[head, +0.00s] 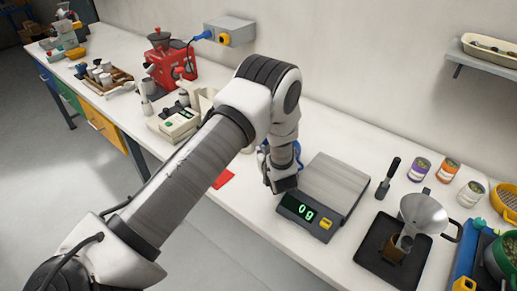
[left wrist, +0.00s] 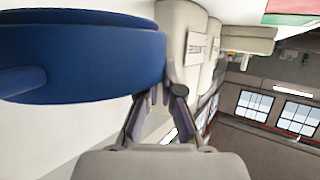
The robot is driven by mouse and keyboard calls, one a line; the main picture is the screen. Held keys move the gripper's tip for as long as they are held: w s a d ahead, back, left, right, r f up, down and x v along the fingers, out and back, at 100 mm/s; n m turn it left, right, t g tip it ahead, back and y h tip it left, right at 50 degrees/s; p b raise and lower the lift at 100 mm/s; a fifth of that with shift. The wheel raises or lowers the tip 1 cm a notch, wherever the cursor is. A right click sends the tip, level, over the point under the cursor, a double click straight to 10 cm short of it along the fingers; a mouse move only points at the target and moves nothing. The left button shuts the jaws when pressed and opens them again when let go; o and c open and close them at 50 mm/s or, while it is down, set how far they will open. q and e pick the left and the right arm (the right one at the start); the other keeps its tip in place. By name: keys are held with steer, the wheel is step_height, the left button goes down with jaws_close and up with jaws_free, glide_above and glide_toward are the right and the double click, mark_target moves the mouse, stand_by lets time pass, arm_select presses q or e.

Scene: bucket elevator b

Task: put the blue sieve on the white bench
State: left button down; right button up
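The blue sieve (left wrist: 80,55) fills the upper left of the left wrist view, its curved wall and rim close to the camera. In the head view only a little blue of it (head: 297,153) shows beside my left gripper (head: 282,184), which hides the rest. In the left wrist view the fingers of my left gripper (left wrist: 163,95) are drawn close together at the sieve's edge and appear shut on it. The white bench (head: 330,138) runs along the wall under the gripper. Whether the sieve touches the bench is hidden. My right gripper is not in view.
A scale (head: 325,198) reading 0 g is just right of the gripper. A black tray (head: 368,250) with a metal funnel (head: 424,213) lies further right. A beige device (head: 175,122) and a red machine (head: 170,62) stand left. A red sheet (head: 223,178) lies near the front edge.

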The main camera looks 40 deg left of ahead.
arm_select(q)
steer(key=shift+f, duration=0.15)
steer(key=shift+w+a+f, duration=0.2)
steer(key=shift+a, duration=0.05)
steer(key=shift+a+f, duration=0.15)
steer(key=shift+f, duration=0.2)
steer(key=c, duration=1.8)
jaws_free()
steer(key=shift+s+d, duration=0.1)
steer(key=shift+d, duration=0.1)
steer(key=o, duration=0.5)
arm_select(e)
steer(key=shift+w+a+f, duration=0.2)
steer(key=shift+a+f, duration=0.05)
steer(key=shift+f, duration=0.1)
arm_select(q)
steer(key=shift+a, duration=0.1)
